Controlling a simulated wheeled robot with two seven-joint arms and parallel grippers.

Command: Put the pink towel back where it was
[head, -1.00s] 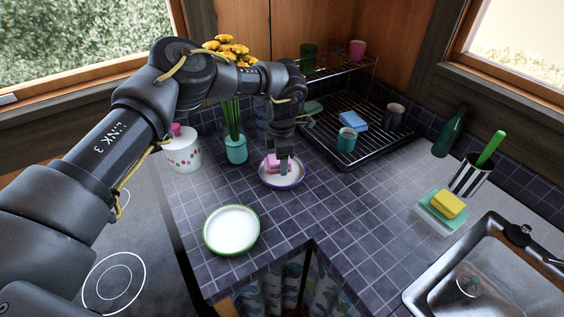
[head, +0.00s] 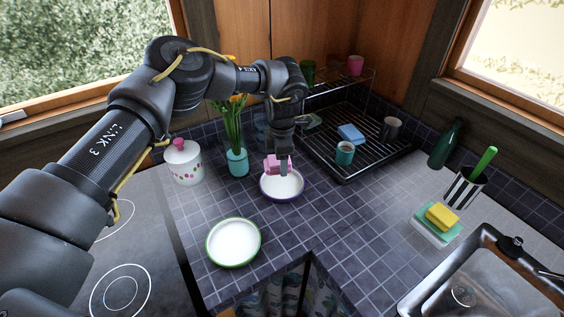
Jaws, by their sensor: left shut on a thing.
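The pink towel (head: 271,164) is a small folded block between the fingers of my left gripper (head: 283,167), which is shut on it. The gripper points down and partly hides the towel. The towel is over the back part of a white plate with a purple-blue rim (head: 285,197), and a strip of white plate shows below it, so it looks raised a little. My right gripper is not in view.
A black wire rack (head: 371,160) holds a blue folded cloth (head: 351,134), a teal mug (head: 344,153) and a dark mug (head: 391,129). A teal vase (head: 238,162) and a dotted jar (head: 184,165) stand left. A green-rimmed plate (head: 233,243) lies in front.

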